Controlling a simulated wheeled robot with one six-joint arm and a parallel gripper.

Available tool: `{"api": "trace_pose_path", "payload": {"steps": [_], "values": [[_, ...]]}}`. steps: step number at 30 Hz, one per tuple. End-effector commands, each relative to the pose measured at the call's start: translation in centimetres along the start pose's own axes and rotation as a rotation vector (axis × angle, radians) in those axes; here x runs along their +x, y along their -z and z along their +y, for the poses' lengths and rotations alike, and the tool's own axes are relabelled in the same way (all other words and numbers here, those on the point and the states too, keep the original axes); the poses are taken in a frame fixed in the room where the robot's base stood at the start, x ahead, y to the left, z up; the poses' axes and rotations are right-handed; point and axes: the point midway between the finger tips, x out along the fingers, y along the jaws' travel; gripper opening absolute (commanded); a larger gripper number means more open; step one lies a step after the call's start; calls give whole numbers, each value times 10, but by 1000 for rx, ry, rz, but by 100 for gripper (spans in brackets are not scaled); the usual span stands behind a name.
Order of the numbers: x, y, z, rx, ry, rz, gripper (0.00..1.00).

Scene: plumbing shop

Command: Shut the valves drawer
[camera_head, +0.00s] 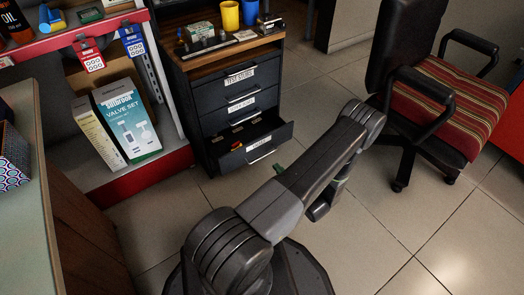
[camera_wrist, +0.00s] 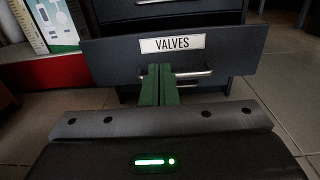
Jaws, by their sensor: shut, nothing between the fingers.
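The valves drawer (camera_head: 251,143) is the lowest visible drawer of a dark cabinet, and it stands pulled out with small items inside. In the wrist view its dark front (camera_wrist: 110,60) bears a white label reading VALVES and a silver bar handle (camera_wrist: 195,74). My gripper (camera_wrist: 159,72) has its green fingers together with nothing between them. The fingertips are in front of the drawer face, just below the label and by the left part of the handle. I cannot tell whether they touch it. In the head view my gripper is mostly hidden by my arm.
The dark cabinet (camera_head: 217,93) has closed drawers above and cups and tools on its wooden top. A red-edged shelf with a valve set box (camera_head: 127,120) stands to the left. An office chair (camera_head: 425,95) is at the right. The tiled floor between is clear.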

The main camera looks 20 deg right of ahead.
Motion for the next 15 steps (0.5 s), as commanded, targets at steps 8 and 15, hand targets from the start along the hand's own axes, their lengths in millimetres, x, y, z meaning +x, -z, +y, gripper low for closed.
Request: {"api": "trace_pose_path", "payload": {"steps": [8,15], "values": [[26,1,-1,-16,9,-10,0],[76,2,-1,-17,6,-10,0]]}}
